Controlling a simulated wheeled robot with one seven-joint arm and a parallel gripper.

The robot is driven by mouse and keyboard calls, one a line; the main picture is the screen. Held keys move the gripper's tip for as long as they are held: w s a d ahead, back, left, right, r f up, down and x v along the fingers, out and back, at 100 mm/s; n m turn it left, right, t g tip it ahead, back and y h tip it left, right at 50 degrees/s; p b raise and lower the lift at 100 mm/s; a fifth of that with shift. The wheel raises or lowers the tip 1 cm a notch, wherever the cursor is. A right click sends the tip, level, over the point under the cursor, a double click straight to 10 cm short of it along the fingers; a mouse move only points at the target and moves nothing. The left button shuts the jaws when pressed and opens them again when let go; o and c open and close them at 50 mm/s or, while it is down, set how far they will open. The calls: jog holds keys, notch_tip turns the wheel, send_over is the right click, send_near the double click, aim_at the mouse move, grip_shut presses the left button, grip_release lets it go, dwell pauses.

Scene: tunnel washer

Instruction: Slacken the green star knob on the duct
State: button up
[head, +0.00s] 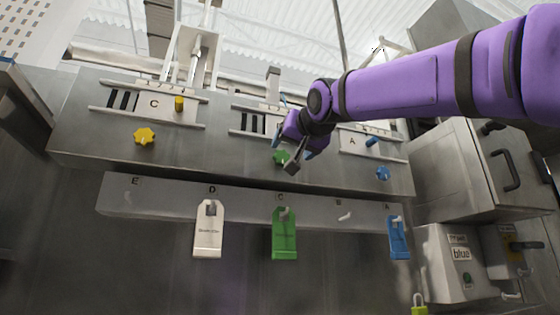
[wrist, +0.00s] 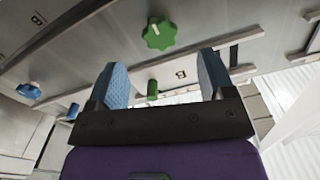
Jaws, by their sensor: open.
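The green star knob (head: 281,157) sits on the front of the grey metal duct (head: 225,150), partly hidden by my gripper in the head view. My gripper (head: 294,160) is in front of the duct beside this knob. In the wrist view the green star knob (wrist: 159,34) shows whole, with a small pale mark on its face. It lies beyond the blue fingertips of my gripper (wrist: 164,68), roughly in line with the gap between them. The jaws are open and empty. I see no contact with the knob.
A yellow star knob (head: 144,137) and a blue star knob (head: 382,173) flank it on the duct. A lower rail (head: 155,200) carries hanging white (head: 208,238), green (head: 284,245) and blue (head: 398,245) tags.

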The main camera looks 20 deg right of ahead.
aim_at(282, 158)
jog(key=w, duration=0.8)
jog(key=shift+c, duration=0.3)
jog(key=c, duration=0.9)
jog(key=shift+o, duration=0.2)
